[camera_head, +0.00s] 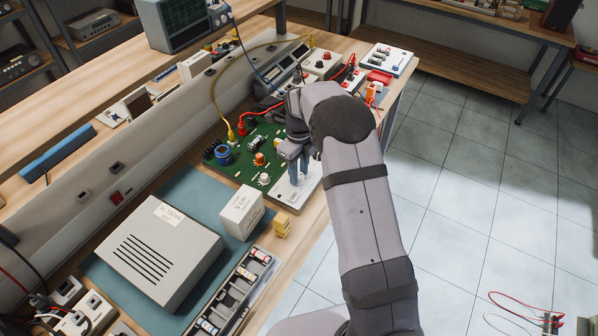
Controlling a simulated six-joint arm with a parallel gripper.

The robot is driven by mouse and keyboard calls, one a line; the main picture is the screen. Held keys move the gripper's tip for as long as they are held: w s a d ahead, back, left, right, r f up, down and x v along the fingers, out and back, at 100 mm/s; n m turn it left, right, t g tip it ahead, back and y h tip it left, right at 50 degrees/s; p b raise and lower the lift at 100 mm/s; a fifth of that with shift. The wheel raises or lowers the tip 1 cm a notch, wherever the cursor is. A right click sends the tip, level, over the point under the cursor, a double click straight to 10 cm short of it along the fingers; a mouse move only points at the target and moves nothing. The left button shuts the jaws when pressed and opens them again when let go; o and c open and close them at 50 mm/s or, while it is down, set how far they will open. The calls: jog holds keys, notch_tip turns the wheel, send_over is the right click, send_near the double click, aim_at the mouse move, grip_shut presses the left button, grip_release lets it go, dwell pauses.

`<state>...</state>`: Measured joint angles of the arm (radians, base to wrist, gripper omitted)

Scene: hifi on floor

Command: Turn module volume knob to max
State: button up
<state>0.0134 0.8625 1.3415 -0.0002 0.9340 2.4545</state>
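A green circuit-board module (231,172) lies on the workbench at the centre of the view. It carries an orange knob-like part (259,159), a white knob-like part (264,180) and a blue ring-shaped part (223,154). A white panel (287,203) adjoins its right side. I cannot tell which part is the volume knob or how far it is turned. My gripper (298,170) points down over the white panel, right of the orange and white parts. Its fingers look slightly apart, but whether they hold or touch something is unclear. My arm hides part of the module's right side.
Red and yellow leads (241,127) plug into the board's back edge. A white box (242,212), a yellow block (281,225) and a large grey case (163,254) stand in front and left. A battery tray (232,297) lies along the bench's front edge.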

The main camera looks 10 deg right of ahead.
jog(key=shift+o, duration=0.9)
jog(key=shift+r, duration=0.1)
jog(key=shift+r+b, duration=1)
jog(key=shift+r, duration=2.6)
jog(key=shift+s+r+n, duration=0.15)
jog(key=shift+s+n, duration=0.3)
jog(key=shift+n, duration=0.05)
jog(key=s+f+n, duration=0.1)
jog(key=s+n, duration=2.6)
jog(key=s, duration=0.1)
jog(key=shift+s+a+f, duration=0.25)
jog(key=shift+a+f, duration=0.1)
jog(key=shift+f, duration=0.05)
